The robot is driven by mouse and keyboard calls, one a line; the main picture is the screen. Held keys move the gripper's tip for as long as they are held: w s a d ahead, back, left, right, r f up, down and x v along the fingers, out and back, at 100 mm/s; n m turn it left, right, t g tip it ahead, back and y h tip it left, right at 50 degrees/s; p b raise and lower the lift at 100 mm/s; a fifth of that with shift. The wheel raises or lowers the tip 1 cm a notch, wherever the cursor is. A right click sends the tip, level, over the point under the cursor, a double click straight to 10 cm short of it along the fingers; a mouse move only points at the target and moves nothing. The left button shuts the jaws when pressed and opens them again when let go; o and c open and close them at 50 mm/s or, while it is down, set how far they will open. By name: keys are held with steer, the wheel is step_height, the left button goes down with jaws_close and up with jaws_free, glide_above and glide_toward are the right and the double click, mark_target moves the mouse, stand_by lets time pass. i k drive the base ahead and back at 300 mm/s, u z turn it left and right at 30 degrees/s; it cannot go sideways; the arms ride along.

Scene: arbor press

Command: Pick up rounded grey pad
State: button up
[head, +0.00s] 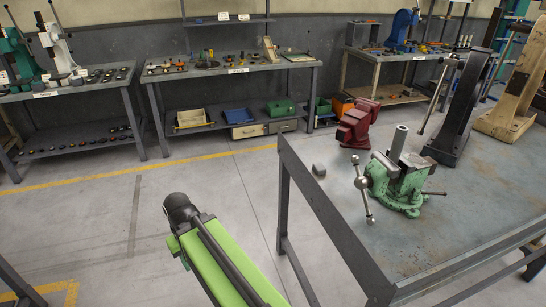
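A small grey block with rounded edges (319,170), which looks like the rounded grey pad, lies on the grey bench top near its far left edge. It sits left of the green vise and in front of the red vise, apart from both. My green arm link with a dark rounded end shows at bottom centre, over the floor to the left of this bench. No fingertips show, so my gripper is not in view.
The green vise (398,185) has a ball-ended handle near the pad. A red vise (357,124) and black press frame (460,115) stand behind. The bench edge and legs (284,190) lie between my arm and the pad. Open floor (110,215) is left.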

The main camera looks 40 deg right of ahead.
mark_target(318, 168)
steer(key=z, duration=0.05)
steer(key=i, duration=1.55)
steer(key=z, duration=0.5)
steer(key=k, duration=0.85)
steer(key=z, duration=0.2)
steer(key=i, duration=0.9)
steer(key=u, duration=0.1)
